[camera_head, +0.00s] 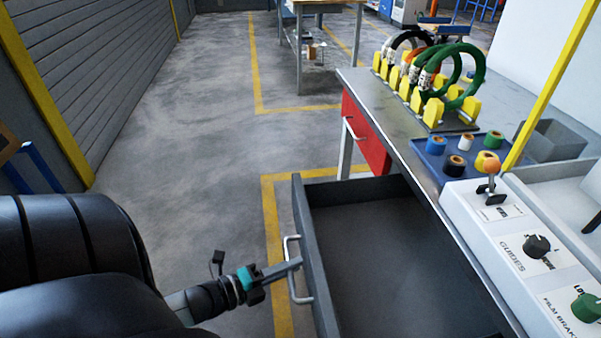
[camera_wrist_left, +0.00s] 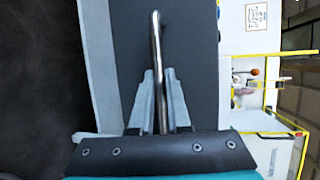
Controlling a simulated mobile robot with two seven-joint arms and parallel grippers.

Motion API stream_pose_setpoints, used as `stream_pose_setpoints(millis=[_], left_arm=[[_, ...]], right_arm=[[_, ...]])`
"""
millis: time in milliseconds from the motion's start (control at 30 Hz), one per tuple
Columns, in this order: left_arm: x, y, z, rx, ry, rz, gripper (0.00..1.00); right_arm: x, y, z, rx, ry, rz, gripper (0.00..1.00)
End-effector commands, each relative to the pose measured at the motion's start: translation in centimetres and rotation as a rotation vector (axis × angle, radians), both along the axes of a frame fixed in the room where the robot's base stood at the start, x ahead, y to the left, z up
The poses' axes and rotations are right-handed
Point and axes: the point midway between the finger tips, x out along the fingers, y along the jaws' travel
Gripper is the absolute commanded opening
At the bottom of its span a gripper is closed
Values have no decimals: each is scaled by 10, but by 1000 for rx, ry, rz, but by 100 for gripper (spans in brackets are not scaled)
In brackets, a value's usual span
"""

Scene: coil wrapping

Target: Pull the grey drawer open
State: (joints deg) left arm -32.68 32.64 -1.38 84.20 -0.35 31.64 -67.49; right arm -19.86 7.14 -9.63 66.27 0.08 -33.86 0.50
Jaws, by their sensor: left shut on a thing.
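The grey drawer (camera_head: 310,240) stands pulled out from under the workbench, and its dark inside shows empty where I can see it. Its pale bar handle (camera_head: 291,262) is on the front face, towards my left arm. My left gripper (camera_head: 297,263) is shut on this handle. In the left wrist view the handle (camera_wrist_left: 156,60) runs between the two fingers of my left gripper (camera_wrist_left: 158,95), in front of the grey drawer front (camera_wrist_left: 195,60). My right gripper is in neither view.
A red drawer (camera_head: 367,135) sits shut beyond the grey one. The workbench (camera_head: 400,120) carries coils on yellow stands (camera_head: 430,85), a blue tray (camera_head: 432,157) of small rolls and a control panel (camera_head: 510,235). Floor left of the drawer is clear.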

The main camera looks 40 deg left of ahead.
Motion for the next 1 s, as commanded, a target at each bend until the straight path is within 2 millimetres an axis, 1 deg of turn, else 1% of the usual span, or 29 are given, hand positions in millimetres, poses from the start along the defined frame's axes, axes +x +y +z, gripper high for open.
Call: stream_pose_setpoints(millis=[400, 433, 533, 1000], left_arm=[[-3, 1, -1, 0, 2, 1, 0], [-3, 1, -1, 0, 2, 1, 16], [-2, 1, -1, 0, 2, 1, 27], [-4, 2, 0, 0, 1, 1, 27]], right_arm=[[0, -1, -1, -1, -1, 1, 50], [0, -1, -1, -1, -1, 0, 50], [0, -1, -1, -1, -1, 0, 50], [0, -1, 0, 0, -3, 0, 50]])
